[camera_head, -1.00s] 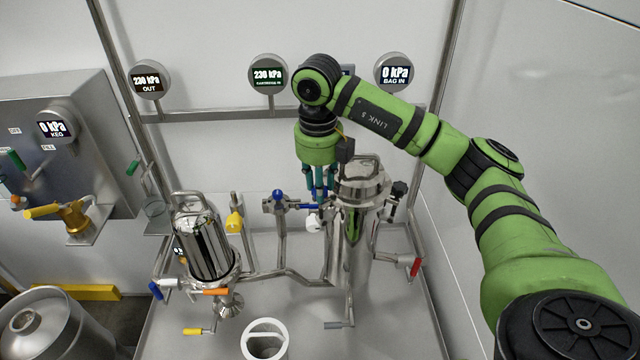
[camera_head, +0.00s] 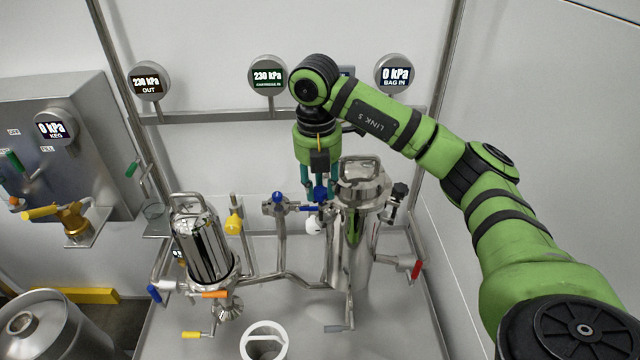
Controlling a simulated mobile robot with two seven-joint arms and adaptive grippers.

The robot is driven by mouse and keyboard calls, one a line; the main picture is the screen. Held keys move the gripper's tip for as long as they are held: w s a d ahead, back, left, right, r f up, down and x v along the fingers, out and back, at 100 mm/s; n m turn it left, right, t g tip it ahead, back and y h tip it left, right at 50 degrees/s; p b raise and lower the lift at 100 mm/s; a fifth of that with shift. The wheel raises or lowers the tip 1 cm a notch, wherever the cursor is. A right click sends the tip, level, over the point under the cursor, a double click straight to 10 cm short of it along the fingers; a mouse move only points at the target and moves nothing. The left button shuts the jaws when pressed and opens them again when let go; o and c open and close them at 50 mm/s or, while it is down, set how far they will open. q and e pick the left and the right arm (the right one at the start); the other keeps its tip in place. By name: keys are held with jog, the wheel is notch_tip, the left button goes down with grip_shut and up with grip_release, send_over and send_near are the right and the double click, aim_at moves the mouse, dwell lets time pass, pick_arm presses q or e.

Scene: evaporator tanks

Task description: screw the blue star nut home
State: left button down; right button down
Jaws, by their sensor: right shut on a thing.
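My right gripper (camera_head: 319,197) points down beside the left of the tall steel housing at the centre right. Its teal fingers are shut on the blue star nut (camera_head: 320,193), which shows as a dark blue patch between them. The fingers hide part of the nut, and its thread and seat cannot be made out. A white round part (camera_head: 314,226) hangs just below the fingertips. My left gripper is not in view.
The tall steel housing (camera_head: 352,240) with a top handle stands close to the gripper. A blue-knobbed valve (camera_head: 279,204) and yellow knob (camera_head: 234,222) lie to the left, then a shorter steel canister (camera_head: 203,240). Gauges (camera_head: 268,75) line the wall rail. A white cup (camera_head: 265,342) stands in front.

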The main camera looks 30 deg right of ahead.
jog(key=m, duration=0.4)
jog(key=shift+m, duration=0.3)
jog(key=m, duration=0.3)
jog(key=shift+m, duration=0.4)
jog(key=m, duration=0.2)
jog(key=shift+m+p, duration=0.3)
jog(key=shift+p, duration=0.05)
jog(key=shift+r+m+p, duration=0.1)
jog(key=shift+m+p, duration=0.35)
jog(key=shift+m, duration=0.45)
jog(key=m+p, duration=0.7)
jog(key=p, duration=0.8)
jog(key=shift+a+r, duration=0.1)
jog(key=shift+a, duration=0.05)
jog(key=shift+f+m+p, duration=0.2)
jog(key=shift+m+p, duration=0.85)
jog(key=shift+m, duration=0.05)
jog(key=c, duration=1.2)
grip_release()
